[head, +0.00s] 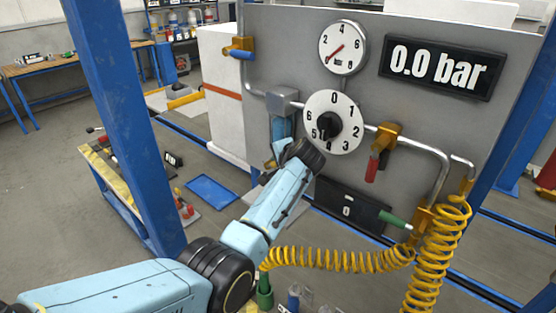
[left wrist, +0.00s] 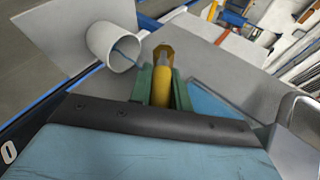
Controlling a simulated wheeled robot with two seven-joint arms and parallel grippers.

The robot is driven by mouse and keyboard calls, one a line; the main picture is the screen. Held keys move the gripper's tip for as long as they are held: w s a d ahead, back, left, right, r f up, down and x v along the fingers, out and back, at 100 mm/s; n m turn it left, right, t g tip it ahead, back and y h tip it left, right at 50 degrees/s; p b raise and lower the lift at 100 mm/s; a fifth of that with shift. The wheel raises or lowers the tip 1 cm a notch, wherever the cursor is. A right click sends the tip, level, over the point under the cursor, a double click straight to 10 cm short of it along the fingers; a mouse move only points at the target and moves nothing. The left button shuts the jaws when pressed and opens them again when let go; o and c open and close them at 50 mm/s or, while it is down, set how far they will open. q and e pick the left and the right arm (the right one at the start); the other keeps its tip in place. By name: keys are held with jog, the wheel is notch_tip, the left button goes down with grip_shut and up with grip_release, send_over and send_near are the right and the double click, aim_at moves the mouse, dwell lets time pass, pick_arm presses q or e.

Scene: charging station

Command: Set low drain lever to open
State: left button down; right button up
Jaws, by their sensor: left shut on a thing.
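The low drain lever (left wrist: 161,88) has a yellow handle and a brass-coloured end in the left wrist view. My left gripper (left wrist: 161,92) has its green fingers on either side of this handle and is shut on it. In the head view my light-blue left arm reaches the grey panel, and its wrist hides most of the gripper and the lever. A small brass-coloured part (head: 270,164) shows beside the wrist, below the grey box on the pipe. My right gripper is not in view.
The panel (head: 290,40) carries a gauge (head: 343,47), a "0.0 bar" display (head: 441,69), a numbered dial (head: 343,108), and red (head: 371,169), green (head: 394,219) and blue (head: 241,54) handles. A yellow coiled hose (head: 436,260) hangs at right. A white cup (left wrist: 112,46) is close left of my fingers.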

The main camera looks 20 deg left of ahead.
pick_arm(q)
jog(key=c, duration=1.3)
grip_release()
jog(key=shift+d+r, duration=0.1)
jog(key=v, duration=1.3)
jog(key=shift+s+b, duration=0.15)
jog(key=shift+b, duration=0.15)
jog(key=shift+c, duration=0.2)
